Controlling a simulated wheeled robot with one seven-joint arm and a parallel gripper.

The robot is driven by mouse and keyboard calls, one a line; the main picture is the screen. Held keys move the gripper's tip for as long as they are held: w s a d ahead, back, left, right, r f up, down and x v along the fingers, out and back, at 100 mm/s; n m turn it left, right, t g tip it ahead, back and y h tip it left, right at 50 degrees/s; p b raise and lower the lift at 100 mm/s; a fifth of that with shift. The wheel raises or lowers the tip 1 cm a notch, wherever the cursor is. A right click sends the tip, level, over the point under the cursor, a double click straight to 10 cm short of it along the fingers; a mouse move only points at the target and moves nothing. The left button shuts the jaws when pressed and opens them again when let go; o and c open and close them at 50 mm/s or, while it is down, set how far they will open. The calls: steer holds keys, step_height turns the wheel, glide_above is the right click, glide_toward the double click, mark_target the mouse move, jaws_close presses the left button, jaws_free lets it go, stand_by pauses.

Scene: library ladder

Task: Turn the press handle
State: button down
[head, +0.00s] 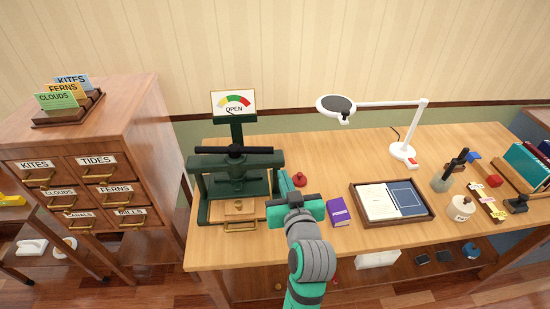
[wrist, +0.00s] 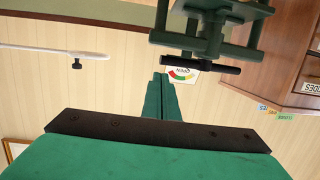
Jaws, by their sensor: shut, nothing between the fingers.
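The green press (head: 276,185) stands on the left part of the table. Its black press handle (head: 234,150) is a bar lying level across the top. A dial sign (head: 233,103) behind it reads OPEN, with its needle near the coloured arc. My gripper (head: 286,178) is just right of the press, lower than the handle and apart from it. In the wrist view, which is upside down, the fingers (wrist: 160,78) are shut and empty. The handle (wrist: 200,67) and press frame (wrist: 218,40) show there beyond the fingertips, to the right.
A red knob-like object (head: 299,179) and a purple book (head: 339,212) are close to my gripper. A tray with papers (head: 431,214) and a white lamp (head: 404,152) stand further right. A drawer cabinet (head: 150,120) is left of the press. Space above the table's middle is free.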

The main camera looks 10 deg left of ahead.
mark_target(275, 152)
steer(key=x, duration=1)
steer(key=shift+w+a, duration=0.1)
steer(key=shift+w, duration=0.2)
